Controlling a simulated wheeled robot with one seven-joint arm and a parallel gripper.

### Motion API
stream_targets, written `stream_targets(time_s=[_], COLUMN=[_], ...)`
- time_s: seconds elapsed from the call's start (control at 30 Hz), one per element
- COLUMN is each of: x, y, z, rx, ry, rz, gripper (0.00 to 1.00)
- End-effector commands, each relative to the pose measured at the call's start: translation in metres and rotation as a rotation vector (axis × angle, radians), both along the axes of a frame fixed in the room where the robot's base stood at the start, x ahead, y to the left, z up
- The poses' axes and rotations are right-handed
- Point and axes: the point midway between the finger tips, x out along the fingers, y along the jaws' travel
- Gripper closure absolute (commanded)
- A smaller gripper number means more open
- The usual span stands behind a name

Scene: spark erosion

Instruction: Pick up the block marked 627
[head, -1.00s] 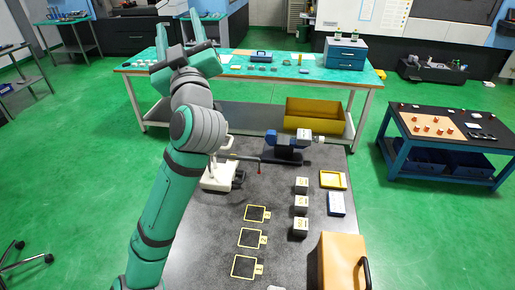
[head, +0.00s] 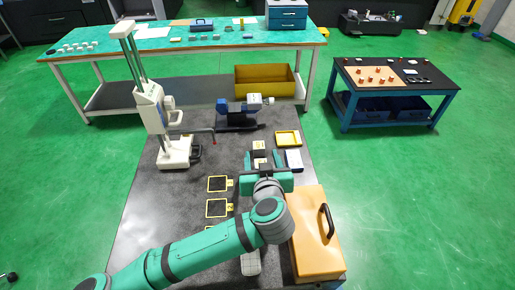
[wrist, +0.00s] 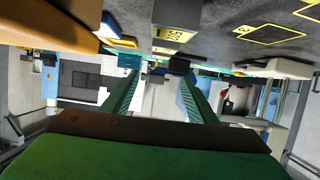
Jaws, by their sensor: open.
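Small grey blocks with yellow number labels stand in a row on the dark table. In the head view the far block (head: 259,145) shows beyond my gripper (head: 263,160), and part of another block (head: 260,163) shows between the fingers. The nearest part of the row is hidden by my gripper and wrist. In the wrist view a labelled block (wrist: 172,35) lies at the top, above the finger line, with its number not surely readable. My gripper (wrist: 155,85) is open, fingers apart, with nothing visibly held. I cannot tell which block is 627.
An orange case (head: 315,240) with a black handle stands close right of my wrist. A yellow tray (head: 288,138) and a blue-white box (head: 294,160) lie right of the blocks. A white height gauge (head: 174,150) stands left. Yellow-outlined squares (head: 218,184) mark the table.

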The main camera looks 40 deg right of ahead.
Motion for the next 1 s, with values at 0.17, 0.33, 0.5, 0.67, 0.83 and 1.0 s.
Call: stream_targets(time_s=[0.17,0.33,0.5,0.67,0.83,1.0], x=[-0.004,0.016,0.03,0.036,0.05,0.066], y=[0.0,-0.012,-0.021,-0.024,-0.032,-0.041], z=[-0.021,-0.031,-0.038,-0.04,-0.046,-0.053], rx=[0.036,0.037,0.034,0.034,0.037,0.036], ry=[0.024,0.023,0.024,0.024,0.021,0.022], rz=[-0.006,-0.006,-0.007,-0.006,-0.007,-0.006], gripper=[0.47,0.47,0.47,0.47,0.47,0.47])
